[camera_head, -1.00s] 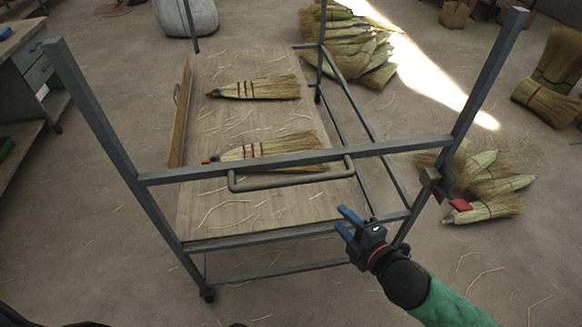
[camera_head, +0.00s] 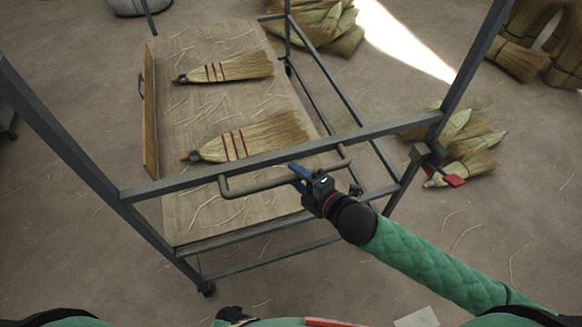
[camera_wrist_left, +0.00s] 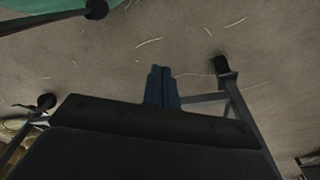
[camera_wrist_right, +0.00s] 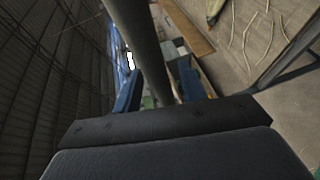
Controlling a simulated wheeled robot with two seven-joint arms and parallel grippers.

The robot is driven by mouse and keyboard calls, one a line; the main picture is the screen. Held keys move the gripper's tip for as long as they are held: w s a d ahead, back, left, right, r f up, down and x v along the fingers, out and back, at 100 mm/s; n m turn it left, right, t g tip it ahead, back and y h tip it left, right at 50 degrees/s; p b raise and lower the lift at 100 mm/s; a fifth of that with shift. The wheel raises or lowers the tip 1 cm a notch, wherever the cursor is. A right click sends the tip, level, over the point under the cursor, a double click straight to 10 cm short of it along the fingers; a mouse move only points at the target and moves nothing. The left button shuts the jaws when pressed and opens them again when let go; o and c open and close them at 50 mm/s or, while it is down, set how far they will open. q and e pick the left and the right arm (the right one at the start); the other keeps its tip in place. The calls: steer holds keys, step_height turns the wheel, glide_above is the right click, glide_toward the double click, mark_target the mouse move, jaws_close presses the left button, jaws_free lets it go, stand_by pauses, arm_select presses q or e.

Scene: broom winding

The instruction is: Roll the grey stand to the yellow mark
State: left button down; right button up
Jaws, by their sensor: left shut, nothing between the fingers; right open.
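The grey stand (camera_head: 285,165) is a wheeled metal frame carrying a wooden board, with a bar handle (camera_head: 250,190) on its near crossbar. My right gripper (camera_head: 299,173) is open at the handle's right half. In the right wrist view, the handle bar (camera_wrist_right: 140,45) runs between the spread blue fingers of this gripper (camera_wrist_right: 158,85). My left gripper (camera_wrist_left: 162,86) is shut and empty, over the floor near the stand's casters (camera_wrist_left: 222,66) in the left wrist view. The yellow mark is not in view.
Two brooms (camera_head: 225,68) and loose straw lie on the board (camera_head: 185,225). Broom heads (camera_head: 470,145) lie on the floor to the right, with more piled behind. The floor at lower left is clear.

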arm_select(q)
steer(key=shift+s+a+f+p, duration=0.15)
steer(key=shift+s+a+f, duration=0.1)
steer(key=shift+f, duration=0.2)
steer(key=shift+s+a+f+p, duration=0.1)
steer(key=shift+s+f+p, duration=0.1)
steer(key=shift+f, duration=0.25)
arm_select(e)
steer(key=shift+x, duration=1.1)
arm_select(q)
steer(key=shift+w, duration=0.1)
arm_select(e)
jaws_close()
